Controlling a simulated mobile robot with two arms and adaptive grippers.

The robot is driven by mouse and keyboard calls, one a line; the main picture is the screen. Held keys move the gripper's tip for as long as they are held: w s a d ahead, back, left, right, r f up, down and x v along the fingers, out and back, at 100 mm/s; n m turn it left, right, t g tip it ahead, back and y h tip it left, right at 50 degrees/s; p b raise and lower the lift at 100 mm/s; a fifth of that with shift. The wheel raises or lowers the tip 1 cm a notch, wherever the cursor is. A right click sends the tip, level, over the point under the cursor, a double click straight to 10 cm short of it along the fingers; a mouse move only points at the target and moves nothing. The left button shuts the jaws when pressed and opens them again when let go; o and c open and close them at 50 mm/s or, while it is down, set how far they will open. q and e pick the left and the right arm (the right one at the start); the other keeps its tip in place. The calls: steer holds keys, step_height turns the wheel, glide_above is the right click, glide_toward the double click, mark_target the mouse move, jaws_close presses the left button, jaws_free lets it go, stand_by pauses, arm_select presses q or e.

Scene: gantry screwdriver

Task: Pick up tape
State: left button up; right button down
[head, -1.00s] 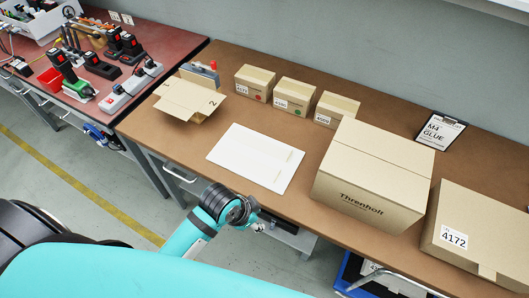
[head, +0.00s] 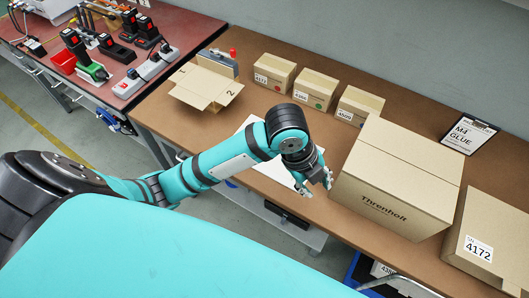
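No roll of tape shows clearly. A grey-blue item with a red top (head: 222,64) stands behind the open carton at the back left of the brown table; it may be a tape dispenser, but it is too small to tell. My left gripper (head: 315,185) is over the front part of the table, between the white sheet and the large Threnholt box. Its fingers are apart with nothing seen between them. It is well to the right of and nearer than the grey-blue item. My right gripper is not in view.
An open carton (head: 206,86) stands in front of the grey-blue item. Several small boxes stand along the back. The Threnholt box (head: 395,185) is close right of my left gripper. My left arm partly covers the white sheet (head: 255,124). A red bench (head: 178,30) with tools is at left.

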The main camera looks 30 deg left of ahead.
arm_select(q)
steer(key=w+a+r+m+g+y, duration=0.2)
steer(key=w+a+r+m+y, duration=0.35)
steer(key=m, duration=0.75)
steer(key=shift+h, duration=0.85)
steer(key=f, duration=0.5)
steer(key=a+f, duration=0.1)
steer(key=f, duration=0.4)
steer(key=w+f+p, duration=0.1)
steer(key=f, duration=0.4)
steer(key=shift+a, duration=0.15)
steer(key=shift+c, duration=0.2)
steer(key=shift+r, duration=0.1)
jaws_close()
